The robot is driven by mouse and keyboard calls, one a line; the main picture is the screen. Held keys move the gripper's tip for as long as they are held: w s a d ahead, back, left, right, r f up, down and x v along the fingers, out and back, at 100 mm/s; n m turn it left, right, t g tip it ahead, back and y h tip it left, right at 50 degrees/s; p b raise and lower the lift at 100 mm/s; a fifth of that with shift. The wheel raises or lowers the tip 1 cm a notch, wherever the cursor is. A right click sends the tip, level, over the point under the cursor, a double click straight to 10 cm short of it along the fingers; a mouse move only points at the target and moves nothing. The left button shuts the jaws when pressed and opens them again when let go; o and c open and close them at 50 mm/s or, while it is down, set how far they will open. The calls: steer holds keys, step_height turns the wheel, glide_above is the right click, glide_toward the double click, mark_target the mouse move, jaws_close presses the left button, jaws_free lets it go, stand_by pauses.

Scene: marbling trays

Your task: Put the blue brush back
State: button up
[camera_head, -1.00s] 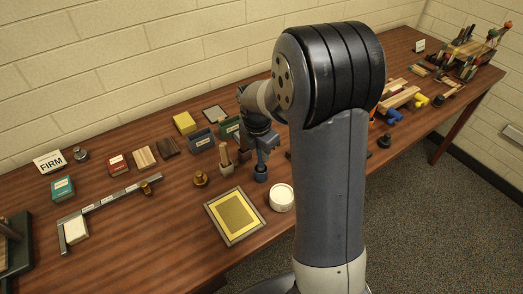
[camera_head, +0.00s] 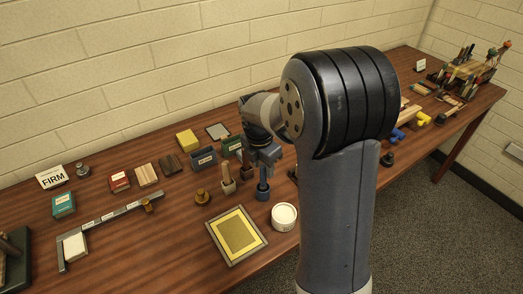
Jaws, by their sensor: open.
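A small blue holder (camera_head: 263,194) stands on the table, right of a pale holder (camera_head: 228,187) with a wooden handle. A slim blue-grey upright piece (camera_head: 263,177) rises from the blue holder; it looks like the blue brush's handle, but it is too small to be sure. My gripper (camera_head: 265,161) is open, pointing down right above the blue holder, around or just over the top of the upright piece; I cannot tell whether they touch. The brush's lower end is hidden.
A framed yellow tray (camera_head: 211,231) and a round white tub (camera_head: 284,216) stand in front. Blue-grey and green boxes (camera_head: 204,158) are behind. A brass-coloured knob (camera_head: 202,196) stands to the left. My arm hides part of the table's right side.

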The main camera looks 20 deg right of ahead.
step_height(320, 180, up, 10)
steer(key=a, duration=0.1)
steer(key=shift+s+f, duration=0.2)
steer(key=shift+s, duration=0.1)
steer(key=f, duration=0.8)
steer(key=d+f, duration=0.1)
steer(key=f, duration=0.3)
steer(key=shift+w+d, duration=0.1)
steer(key=shift+w, duration=0.2)
steer(key=shift+w+r, duration=0.15)
steer(key=shift+r, duration=1.55)
